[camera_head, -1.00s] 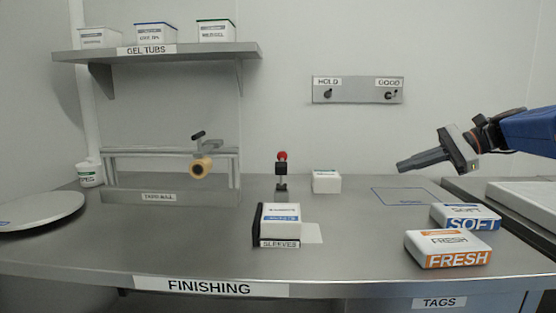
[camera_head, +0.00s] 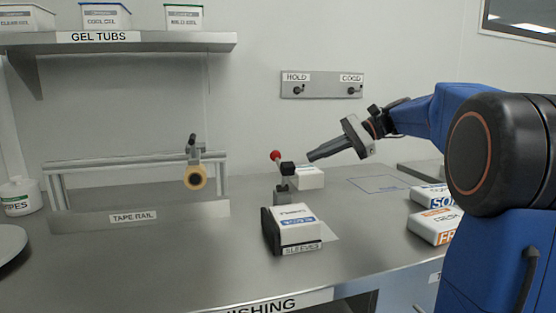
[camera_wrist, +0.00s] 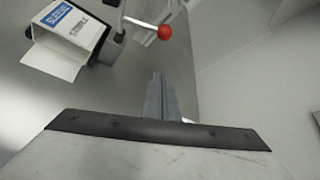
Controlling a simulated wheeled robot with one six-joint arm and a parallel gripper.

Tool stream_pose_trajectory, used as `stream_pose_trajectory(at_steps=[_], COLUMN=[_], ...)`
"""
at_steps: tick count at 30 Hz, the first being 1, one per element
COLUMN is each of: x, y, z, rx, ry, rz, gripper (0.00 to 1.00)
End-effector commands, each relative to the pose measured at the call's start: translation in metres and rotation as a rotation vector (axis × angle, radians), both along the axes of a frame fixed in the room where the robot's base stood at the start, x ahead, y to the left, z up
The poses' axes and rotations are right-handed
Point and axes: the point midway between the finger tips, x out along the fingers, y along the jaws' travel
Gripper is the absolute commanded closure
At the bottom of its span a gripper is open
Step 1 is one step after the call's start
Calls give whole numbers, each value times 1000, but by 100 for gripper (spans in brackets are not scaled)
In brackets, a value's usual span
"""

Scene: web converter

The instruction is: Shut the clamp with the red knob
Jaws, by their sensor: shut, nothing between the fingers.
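The clamp (camera_head: 287,169) stands on the steel table, behind the sleeves box. Its red knob (camera_head: 276,155) sits at the end of a lever that leans up and to the left in the head view. In the wrist view the red knob (camera_wrist: 164,32) is at the top, on a metal lever running to the clamp's dark body. My gripper (camera_head: 311,157) is shut and empty, to the right of the knob and apart from it. In the wrist view the fingertips (camera_wrist: 157,77) lie below the knob, with a gap between them.
The sleeves box (camera_head: 293,221) sits in a black holder in front of the clamp. A white box (camera_head: 309,178) is behind it. The tape rail (camera_head: 140,212) with a tape roll is left. SOFT and FRESH packs (camera_head: 431,226) lie right.

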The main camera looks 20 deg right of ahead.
Motion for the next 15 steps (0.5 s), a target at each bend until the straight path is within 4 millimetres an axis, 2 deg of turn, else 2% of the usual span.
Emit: stream_pose_trajectory(at_steps=[8, 15], x=[1, 8], y=[3, 29], z=[-1, -14], rx=[0, 1], ry=[1, 1], rz=[1, 3], gripper=[100, 100])
